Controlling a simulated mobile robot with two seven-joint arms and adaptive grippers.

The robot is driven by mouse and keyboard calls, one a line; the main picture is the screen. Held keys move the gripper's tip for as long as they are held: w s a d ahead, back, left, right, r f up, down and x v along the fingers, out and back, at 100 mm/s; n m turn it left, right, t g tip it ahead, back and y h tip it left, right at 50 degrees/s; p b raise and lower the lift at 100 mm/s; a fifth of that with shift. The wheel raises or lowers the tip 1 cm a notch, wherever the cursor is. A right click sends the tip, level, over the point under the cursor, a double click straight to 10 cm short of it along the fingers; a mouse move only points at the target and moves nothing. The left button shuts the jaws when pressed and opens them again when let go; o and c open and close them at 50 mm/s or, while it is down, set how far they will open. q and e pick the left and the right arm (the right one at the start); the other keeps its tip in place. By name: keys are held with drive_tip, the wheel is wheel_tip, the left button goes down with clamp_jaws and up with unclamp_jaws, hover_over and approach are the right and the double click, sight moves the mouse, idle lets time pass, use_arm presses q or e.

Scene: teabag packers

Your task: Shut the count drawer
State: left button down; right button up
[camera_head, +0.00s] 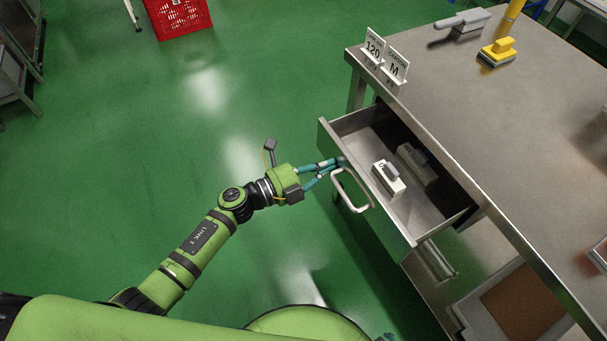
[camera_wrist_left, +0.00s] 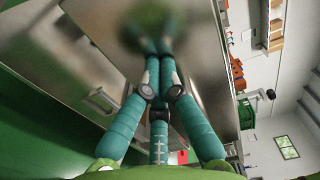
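The count drawer (camera_head: 365,182) is pulled out of the steel table, with its inside showing. A pale looped handle (camera_head: 352,191) is on its front. Two small white-and-grey counters lie inside, one nearer (camera_head: 388,178) and one deeper (camera_head: 416,165). My left gripper (camera_head: 340,162) is at the drawer's front panel, just beyond the handle's far end. Whether it touches the panel cannot be told. In the left wrist view its teal fingers (camera_wrist_left: 155,48) come together at the tips, with nothing visible between them; the tips are blurred. My right gripper is not in view.
On the steel table (camera_head: 480,110) stand two sign cards reading 120 (camera_head: 374,48) and M (camera_head: 395,67), a yellow-handled tool (camera_head: 497,52) and a grey-handled one (camera_head: 462,23). A red crate (camera_head: 180,17) stands on the floor. The green floor left of the drawer is clear.

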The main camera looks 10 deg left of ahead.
sight(376, 151)
use_arm(q)
drive_tip(key=b+x, duration=0.4)
drive_tip(key=x, duration=0.9)
drive_tip(key=shift+f, duration=0.1)
drive_tip(key=shift+w+d, duration=0.2)
drive_tip(key=shift+d, duration=0.1)
drive_tip(key=shift+w+d, duration=0.25)
drive_tip(key=shift+d, duration=0.1)
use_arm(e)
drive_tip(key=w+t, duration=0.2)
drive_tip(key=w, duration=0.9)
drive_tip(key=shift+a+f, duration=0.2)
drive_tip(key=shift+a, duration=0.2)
use_arm(q)
drive_tip(key=shift+d+r, duration=0.1)
drive_tip(key=shift+r, duration=0.2)
